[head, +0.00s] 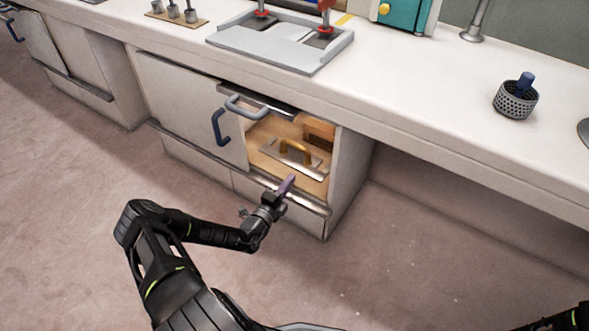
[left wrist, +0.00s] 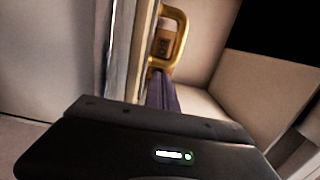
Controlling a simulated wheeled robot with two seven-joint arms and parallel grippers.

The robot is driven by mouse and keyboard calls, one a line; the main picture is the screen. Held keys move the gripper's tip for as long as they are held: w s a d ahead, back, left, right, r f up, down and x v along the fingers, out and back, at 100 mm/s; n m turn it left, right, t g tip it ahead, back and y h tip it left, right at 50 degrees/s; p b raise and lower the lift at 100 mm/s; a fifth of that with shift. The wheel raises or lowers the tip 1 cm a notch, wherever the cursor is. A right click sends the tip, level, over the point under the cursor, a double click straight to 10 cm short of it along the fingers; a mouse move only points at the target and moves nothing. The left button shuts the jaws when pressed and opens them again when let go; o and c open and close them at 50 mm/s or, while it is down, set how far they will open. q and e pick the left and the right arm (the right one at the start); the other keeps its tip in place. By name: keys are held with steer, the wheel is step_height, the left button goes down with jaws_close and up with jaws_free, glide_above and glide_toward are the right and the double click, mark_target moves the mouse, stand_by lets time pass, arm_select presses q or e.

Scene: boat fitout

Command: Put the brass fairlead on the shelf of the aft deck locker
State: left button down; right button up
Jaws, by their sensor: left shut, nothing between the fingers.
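The brass fairlead (head: 296,151), a golden arch, stands on the shelf (head: 270,155) inside the open locker (head: 337,160) under the counter. It also shows in the left wrist view (left wrist: 181,40), just beyond my fingers. My left gripper (head: 287,184) has purple fingers, which are shut and empty. It is in front of the locker opening, below and apart from the fairlead in the head view. Part of my right arm shows at the bottom right corner, but its gripper does not.
A grey handle (head: 245,107) sticks out at the top of the opening, and a blue handle (head: 220,127) is on the closed front to the left. A mesh cup (head: 515,102) and a grey tray (head: 265,50) stand on the counter. The floor in front is clear.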

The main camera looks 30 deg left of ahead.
arm_select(q)
steer(key=s, duration=0.2)
steer(key=s+p, duration=0.1)
steer(key=s, duration=0.2)
steer(key=shift+s+d, duration=0.25)
steer(key=shift+s, duration=0.05)
